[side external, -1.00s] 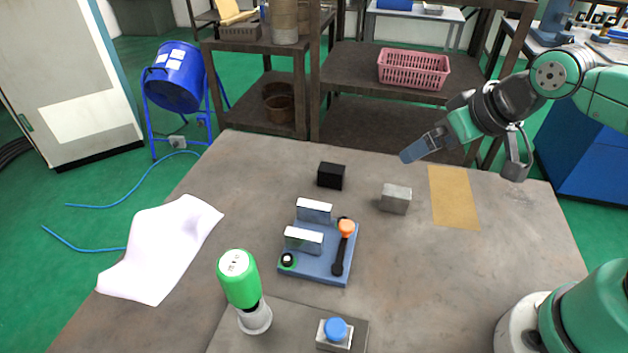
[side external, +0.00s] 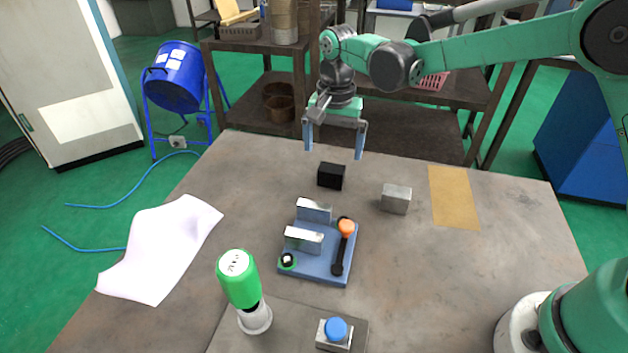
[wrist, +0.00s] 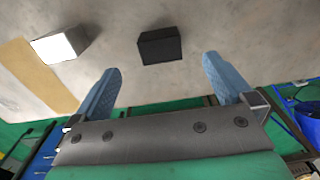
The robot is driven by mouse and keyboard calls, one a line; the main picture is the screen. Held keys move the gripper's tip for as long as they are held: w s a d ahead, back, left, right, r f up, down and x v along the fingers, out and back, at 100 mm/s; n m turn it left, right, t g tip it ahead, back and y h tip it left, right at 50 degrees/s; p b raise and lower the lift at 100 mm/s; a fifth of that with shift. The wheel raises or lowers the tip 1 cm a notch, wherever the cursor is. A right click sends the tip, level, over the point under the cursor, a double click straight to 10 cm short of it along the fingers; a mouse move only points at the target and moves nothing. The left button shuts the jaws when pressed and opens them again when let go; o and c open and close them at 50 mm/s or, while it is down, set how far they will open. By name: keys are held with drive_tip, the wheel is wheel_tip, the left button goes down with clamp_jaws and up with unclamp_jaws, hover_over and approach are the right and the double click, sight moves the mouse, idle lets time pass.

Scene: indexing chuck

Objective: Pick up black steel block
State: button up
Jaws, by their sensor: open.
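The black steel block (side external: 331,176) sits on the table near its back edge, behind the blue chuck fixture. It also shows in the wrist view (wrist: 160,46), beyond and between the two blue fingers. My gripper (side external: 335,154) is open and empty, pointing down above and a little behind the block in the side view. Its fingers show spread apart in the wrist view (wrist: 166,72). The chuck fixture (side external: 318,270) has two upright silver jaws with a gap between them, and a lever with an orange knob (side external: 347,227).
A grey metal block (side external: 396,199) lies right of the black block, by a tan rectangle (side external: 454,197). A green-capped cylinder (side external: 239,280), a blue button (side external: 336,330) and a white sheet (side external: 162,248) are nearer the front and left. Table around the black block is clear.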

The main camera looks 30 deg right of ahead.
sight(331, 168)
wheel_tip(331, 168, down, 6)
drive_tip(key=shift+r, duration=0.15)
drive_tip(key=shift+c, duration=0.2)
clamp_jaws()
